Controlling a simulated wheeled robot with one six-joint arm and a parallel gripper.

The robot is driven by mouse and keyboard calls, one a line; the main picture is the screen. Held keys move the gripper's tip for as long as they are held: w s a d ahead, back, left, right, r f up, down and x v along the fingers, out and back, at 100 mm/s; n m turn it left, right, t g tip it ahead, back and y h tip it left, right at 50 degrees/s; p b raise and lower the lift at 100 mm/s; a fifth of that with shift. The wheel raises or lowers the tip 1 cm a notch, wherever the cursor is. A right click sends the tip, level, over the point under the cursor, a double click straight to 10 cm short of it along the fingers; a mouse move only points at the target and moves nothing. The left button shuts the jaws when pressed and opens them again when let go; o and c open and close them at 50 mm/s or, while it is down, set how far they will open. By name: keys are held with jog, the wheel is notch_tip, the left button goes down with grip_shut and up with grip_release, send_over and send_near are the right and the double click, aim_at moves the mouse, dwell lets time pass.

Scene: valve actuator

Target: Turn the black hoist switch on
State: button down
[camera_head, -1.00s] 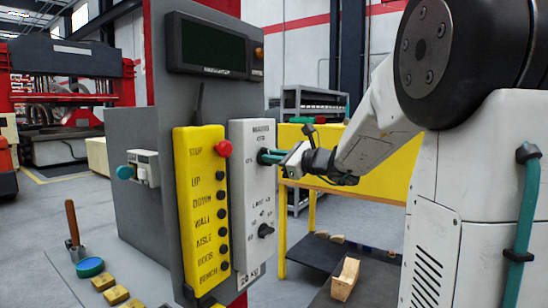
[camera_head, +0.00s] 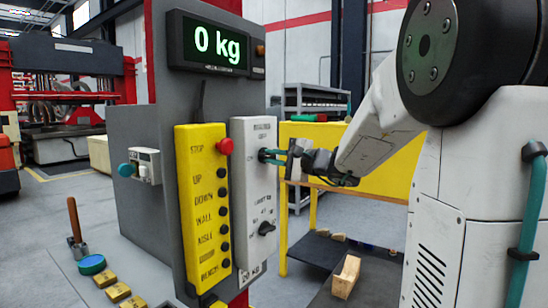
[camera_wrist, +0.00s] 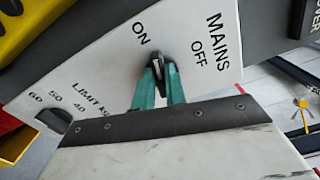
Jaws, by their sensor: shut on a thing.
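The black switch knob (camera_wrist: 157,62) sits on the white panel (camera_wrist: 100,60) under the word MAINS, with ON and OFF printed near it. In the wrist view its tip points roughly towards ON. My gripper (camera_wrist: 160,80) has its teal fingers shut on the knob, one on each side. In the head view my gripper (camera_head: 268,156) reaches in from the right to the upper part of the white panel (camera_head: 250,190), and the fingers hide most of the knob. The display (camera_head: 217,43) above is lit and reads 0 kg.
A yellow button box (camera_head: 200,205) with a red stop button (camera_head: 225,146) stands left of the white panel. A black limit dial (camera_head: 266,228) sits lower on that panel. A wooden block (camera_head: 345,277) lies on a dark surface below my arm.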

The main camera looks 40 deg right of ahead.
jog(key=shift+f+n, duration=0.1)
jog(key=shift+n, duration=0.7)
jog(key=c, duration=1.4)
grip_release()
jog(key=shift+c, duration=0.2)
jog(key=v, duration=0.7)
jog(key=shift+s+d, duration=0.15)
jog(key=shift+s, duration=0.2)
